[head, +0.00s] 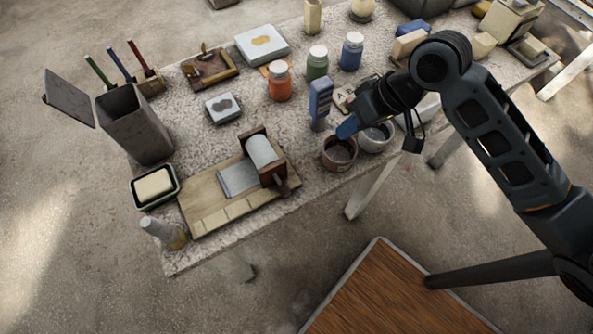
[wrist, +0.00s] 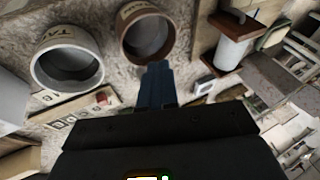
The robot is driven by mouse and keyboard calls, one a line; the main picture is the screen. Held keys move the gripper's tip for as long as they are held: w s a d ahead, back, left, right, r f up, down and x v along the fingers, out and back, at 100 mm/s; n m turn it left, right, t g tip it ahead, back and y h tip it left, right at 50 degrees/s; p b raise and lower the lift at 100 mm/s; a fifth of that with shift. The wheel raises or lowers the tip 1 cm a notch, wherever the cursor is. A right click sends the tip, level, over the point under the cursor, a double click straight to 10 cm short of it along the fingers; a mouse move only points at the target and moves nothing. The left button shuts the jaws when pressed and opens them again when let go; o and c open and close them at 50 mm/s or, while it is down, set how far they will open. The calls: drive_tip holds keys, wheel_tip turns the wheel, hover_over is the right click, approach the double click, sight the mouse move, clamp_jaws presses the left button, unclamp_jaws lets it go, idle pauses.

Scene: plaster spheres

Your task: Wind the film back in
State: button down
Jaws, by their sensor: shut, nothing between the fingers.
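A film roll (head: 262,155) sits between dark wooden cheeks (head: 274,178) on a pale wooden board (head: 215,213). A length of greyish film (head: 238,180) lies flat on the board, out to the left of the roll. A small dark stub, perhaps a crank, sticks out at the front of the holder. The roll (wrist: 232,52) also shows at the upper right in the wrist view. My gripper (head: 347,128) is to the right of the roll, apart from it, above the brown pot. Its blue fingers (wrist: 156,85) are shut and empty.
A brown pot (head: 339,153) and a white pot (head: 374,138) stand below my gripper. A blue upright block (head: 320,101) stands just left of it. Paint jars (head: 279,82) are behind. A soap dish (head: 155,186) and a tall open bin (head: 134,124) are at the left.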

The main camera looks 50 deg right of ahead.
drive_tip(key=a+r+g+y, duration=0.2)
drive_tip(key=a+r+y, duration=0.1)
drive_tip(key=a+r, duration=0.1)
drive_tip(key=b, duration=0.7)
approach(288, 188)
drive_tip(key=shift+n+g+y, duration=0.3)
drive_tip(key=shift+g, duration=0.1)
drive_tip(key=f, duration=0.3)
drive_tip(key=w+f, duration=0.1)
drive_tip(key=f, duration=0.1)
drive_tip(key=shift+a, duration=0.4)
drive_tip(key=shift+w+a+f+b, duration=0.15)
drive_tip(key=shift+a+f+b, duration=0.1)
drive_tip(key=shift+a+b, duration=0.25)
drive_tip(key=shift+w+a+f+b, duration=0.15)
drive_tip(key=shift+a+f+b, duration=0.15)
drive_tip(key=shift+a, duration=0.3)
